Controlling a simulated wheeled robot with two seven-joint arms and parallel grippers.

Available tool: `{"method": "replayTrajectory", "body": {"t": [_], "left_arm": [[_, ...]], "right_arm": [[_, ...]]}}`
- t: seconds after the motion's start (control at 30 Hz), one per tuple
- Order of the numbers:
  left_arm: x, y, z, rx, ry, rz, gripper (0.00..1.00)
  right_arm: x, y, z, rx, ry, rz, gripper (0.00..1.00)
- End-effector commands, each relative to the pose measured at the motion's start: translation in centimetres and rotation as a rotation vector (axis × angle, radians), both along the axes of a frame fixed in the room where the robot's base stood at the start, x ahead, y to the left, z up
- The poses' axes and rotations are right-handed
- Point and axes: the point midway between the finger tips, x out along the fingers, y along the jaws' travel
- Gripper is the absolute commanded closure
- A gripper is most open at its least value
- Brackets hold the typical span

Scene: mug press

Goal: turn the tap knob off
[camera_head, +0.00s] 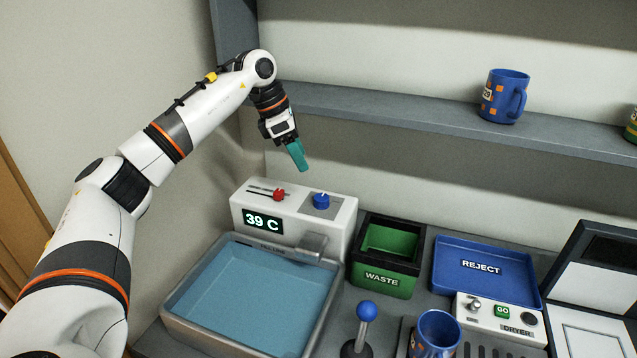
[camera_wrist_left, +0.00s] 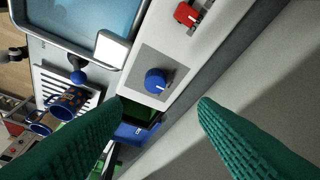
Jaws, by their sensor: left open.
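The blue tap knob (camera_head: 321,201) sits on top of the white tap unit (camera_head: 338,225), to the right of a red slider knob (camera_head: 279,194). The unit's display reads 39 C. My right gripper is not in view.
A water-filled basin (camera_head: 172,320) stands in front of the tap unit. A green waste bin (camera_head: 370,281) and a blue reject tray (camera_head: 443,287) are to the right. A blue-topped lever (camera_head: 366,311), a mug (camera_head: 436,335) and a dryer (camera_head: 500,325) are in front. A shelf (camera_head: 400,112) carries another mug (camera_head: 503,97).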

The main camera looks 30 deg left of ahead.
Motion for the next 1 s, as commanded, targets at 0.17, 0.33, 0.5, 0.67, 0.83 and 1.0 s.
{"method": "replayTrajectory", "body": {"t": [0.17,0.33,0.5,0.67,0.83,1.0], "left_arm": [[0.4,-0.7,-1.9,0.001,0.006,-0.003,0.46],[1.3,-1.7,-5.0,0.000,0.007,-0.003,0.46],[2.1,-2.6,-8.0,0.000,0.006,-0.002,0.46],[2.7,-3.2,-9.9,-0.001,0.003,0.000,0.46],[3.0,-3.4,-10.9,0.000,0.000,-0.001,0.46],[3.0,-3.4,-11.0,0.000,0.000,-0.001,0.46]], "right_arm": [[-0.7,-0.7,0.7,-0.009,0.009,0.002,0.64],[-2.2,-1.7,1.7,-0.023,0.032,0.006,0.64],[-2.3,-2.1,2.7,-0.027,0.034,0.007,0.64],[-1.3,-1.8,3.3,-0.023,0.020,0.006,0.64],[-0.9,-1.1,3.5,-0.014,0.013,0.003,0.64],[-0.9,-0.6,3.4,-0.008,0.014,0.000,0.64]]}}
